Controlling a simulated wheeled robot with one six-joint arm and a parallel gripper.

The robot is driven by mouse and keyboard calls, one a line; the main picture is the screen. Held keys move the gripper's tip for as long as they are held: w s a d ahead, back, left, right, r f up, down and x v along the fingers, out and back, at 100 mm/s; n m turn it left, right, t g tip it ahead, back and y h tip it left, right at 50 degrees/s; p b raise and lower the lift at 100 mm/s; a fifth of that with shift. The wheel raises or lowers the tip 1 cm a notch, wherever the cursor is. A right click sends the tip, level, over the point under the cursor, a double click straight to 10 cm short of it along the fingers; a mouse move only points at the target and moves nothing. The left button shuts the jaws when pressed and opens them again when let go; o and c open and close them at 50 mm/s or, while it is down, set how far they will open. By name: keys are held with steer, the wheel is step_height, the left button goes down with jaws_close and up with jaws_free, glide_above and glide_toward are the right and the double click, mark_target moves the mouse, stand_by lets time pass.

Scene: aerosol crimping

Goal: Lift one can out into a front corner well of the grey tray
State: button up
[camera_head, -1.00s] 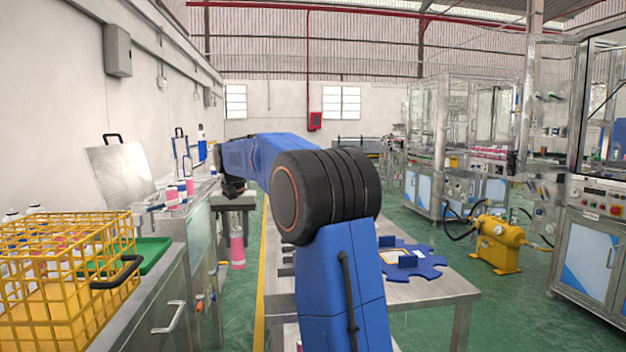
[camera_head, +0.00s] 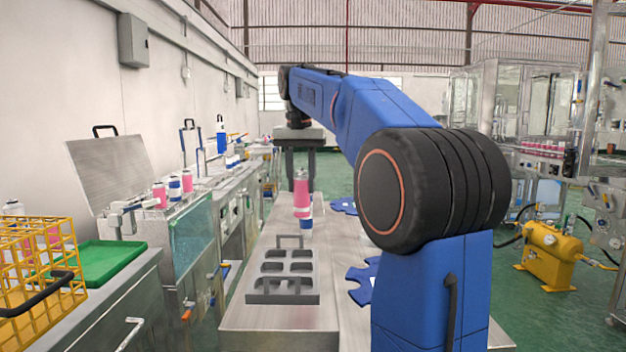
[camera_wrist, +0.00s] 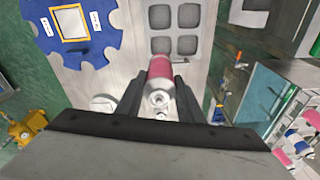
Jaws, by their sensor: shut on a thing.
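My gripper (camera_head: 301,170) is shut on a pink can (camera_head: 302,190) with a pale top, held upright above the steel table. In the wrist view the can (camera_wrist: 160,72) sits between the two dark fingers (camera_wrist: 160,90), its silver top towards the camera. A white and blue part shows just below the pink in the head view; I cannot tell whether it belongs to the same can. The grey tray (camera_head: 283,299) lies on the table, nearer the head camera than the can. Its visible wells look empty. The tray also shows at the top of the wrist view (camera_wrist: 174,31).
Blue notched plates (camera_head: 362,282) lie on the table right of the tray. A yellow crate (camera_head: 38,275) and green tray (camera_head: 100,262) stand on the left bench, with several cans (camera_head: 174,190) behind. A small pale round thing (camera_wrist: 103,103) lies left of the can.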

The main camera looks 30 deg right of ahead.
step_height(320, 180, down, 13)
stand_by(1.3)
steer(key=shift+f, duration=0.45)
stand_by(0.8)
steer(key=o, duration=1.4)
steer(key=shift+r, duration=0.15)
steer(key=r, duration=0.5)
steer(key=s+a+r, duration=0.1)
steer(key=r, duration=1.1)
steer(key=shift+s+a, duration=0.2)
